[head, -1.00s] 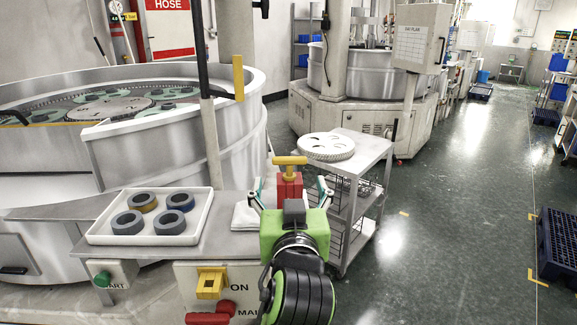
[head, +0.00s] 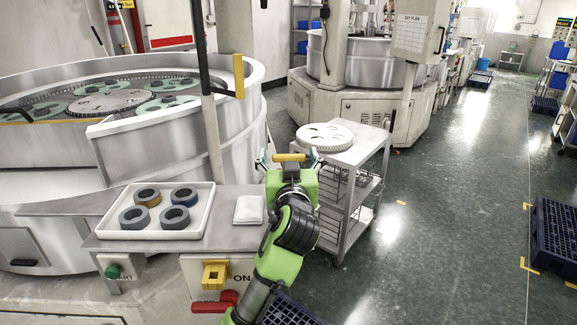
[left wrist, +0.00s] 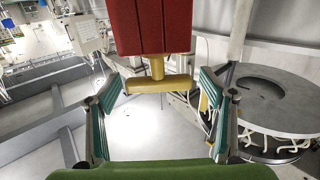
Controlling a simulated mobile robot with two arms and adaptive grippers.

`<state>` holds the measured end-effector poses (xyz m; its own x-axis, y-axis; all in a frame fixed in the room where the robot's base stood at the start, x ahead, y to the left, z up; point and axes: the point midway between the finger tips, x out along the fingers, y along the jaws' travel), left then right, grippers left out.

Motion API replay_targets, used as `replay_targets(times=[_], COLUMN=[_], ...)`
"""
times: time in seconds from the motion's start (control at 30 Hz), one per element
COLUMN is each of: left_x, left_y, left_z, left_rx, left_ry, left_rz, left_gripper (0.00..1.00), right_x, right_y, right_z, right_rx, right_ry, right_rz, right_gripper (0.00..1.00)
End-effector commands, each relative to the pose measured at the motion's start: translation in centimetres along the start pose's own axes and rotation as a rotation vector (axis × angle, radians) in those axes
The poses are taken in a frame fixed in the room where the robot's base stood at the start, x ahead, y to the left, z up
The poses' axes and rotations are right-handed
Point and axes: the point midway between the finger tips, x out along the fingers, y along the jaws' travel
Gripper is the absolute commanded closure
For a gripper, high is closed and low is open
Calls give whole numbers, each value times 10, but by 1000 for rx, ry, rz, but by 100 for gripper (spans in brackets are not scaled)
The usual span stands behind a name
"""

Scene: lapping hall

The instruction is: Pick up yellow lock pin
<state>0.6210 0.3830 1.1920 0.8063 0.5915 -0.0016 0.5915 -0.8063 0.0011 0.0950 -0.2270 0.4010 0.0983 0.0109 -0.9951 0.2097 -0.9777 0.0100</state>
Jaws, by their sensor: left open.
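The yellow lock pin (head: 290,157) has a T-shaped handle. It shows just past my left gripper in the head view. In the left wrist view the lock pin (left wrist: 158,84) joins a red block (left wrist: 150,25) by a short yellow stem. My left gripper (head: 289,161) is open, with one finger at each end of the handle. In the left wrist view its fingers (left wrist: 160,98) stand apart on both sides of the handle, with gaps at both ends. In the head view my gripper hides the red block. My right gripper is not in view.
A white tray (head: 99,237) with several dark rings and a folded white cloth (head: 249,209) are on the bench left of my arm. A yellow switch (head: 215,275) and a red handle (head: 214,304) are below. A cart (head: 366,147) carrying a white disc (head: 325,137) stands behind right.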

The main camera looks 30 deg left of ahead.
Motion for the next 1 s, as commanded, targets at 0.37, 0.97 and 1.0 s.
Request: replay_targets(times=[0.37,0.97,1.0], left_x=[0,0,0], left_y=[0,0,0], left_z=[1,-24,-30], left_rx=[0,-5,-4], left_ry=[-1,4,4], left_rz=[1,1,1], left_gripper=[70,71,71], right_x=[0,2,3], right_y=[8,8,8], right_z=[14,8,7], right_rx=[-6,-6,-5], right_ry=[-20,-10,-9], right_rz=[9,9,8], right_gripper=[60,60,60])
